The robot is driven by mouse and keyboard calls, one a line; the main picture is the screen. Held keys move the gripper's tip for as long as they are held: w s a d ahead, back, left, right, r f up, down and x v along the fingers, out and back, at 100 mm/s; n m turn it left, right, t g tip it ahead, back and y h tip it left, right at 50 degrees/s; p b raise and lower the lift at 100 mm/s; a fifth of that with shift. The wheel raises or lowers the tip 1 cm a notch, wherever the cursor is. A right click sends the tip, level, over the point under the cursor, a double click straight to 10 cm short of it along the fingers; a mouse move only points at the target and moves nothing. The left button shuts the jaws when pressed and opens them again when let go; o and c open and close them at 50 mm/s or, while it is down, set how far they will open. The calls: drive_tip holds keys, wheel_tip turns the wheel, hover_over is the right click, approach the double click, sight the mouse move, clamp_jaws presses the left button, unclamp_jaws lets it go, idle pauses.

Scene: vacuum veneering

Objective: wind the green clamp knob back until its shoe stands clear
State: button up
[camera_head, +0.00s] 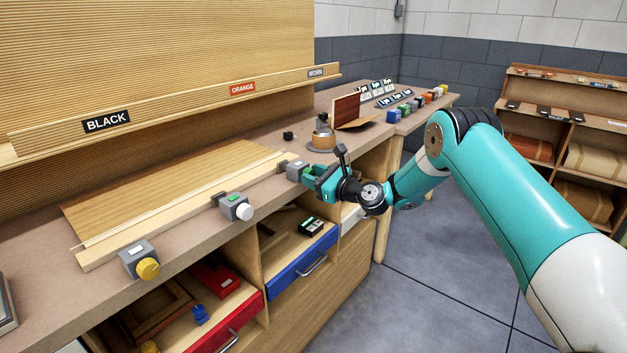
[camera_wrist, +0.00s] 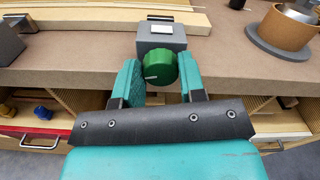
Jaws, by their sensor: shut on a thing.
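The green clamp knob (camera_wrist: 160,66) sits on the front of its grey clamp block (camera_wrist: 147,43), at the bench's front edge. A pale mark shows on the knob's left side. My gripper (camera_wrist: 162,82) has one finger on each side of the knob and is shut on it. In the head view my gripper (camera_head: 317,179) reaches in from the right to the clamp block (camera_head: 295,171) and mostly hides the knob.
Clamps with a white knob (camera_head: 244,211) and a yellow knob (camera_head: 148,268) stand further left along the edge. A veneered panel (camera_head: 170,190) lies behind the strip. A round copper-coloured pot (camera_head: 323,139) stands behind my gripper. A blue drawer (camera_head: 300,263) stands open below.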

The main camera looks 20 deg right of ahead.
drive_tip(key=shift+f+m+b, duration=0.15)
drive_tip(key=shift+m+b, duration=5.65)
drive_tip(key=shift+b, duration=0.05)
drive_tip(key=shift+f+m+b, duration=0.2)
drive_tip(key=shift+m+b, duration=5.6)
drive_tip(key=shift+b, duration=0.1)
drive_tip(key=shift+f+m+b, duration=0.15)
drive_tip(key=shift+m+b, duration=5.65)
drive_tip(key=shift+b, duration=0.05)
drive_tip(key=shift+r, duration=0.1)
drive_tip(key=o, duration=0.9)
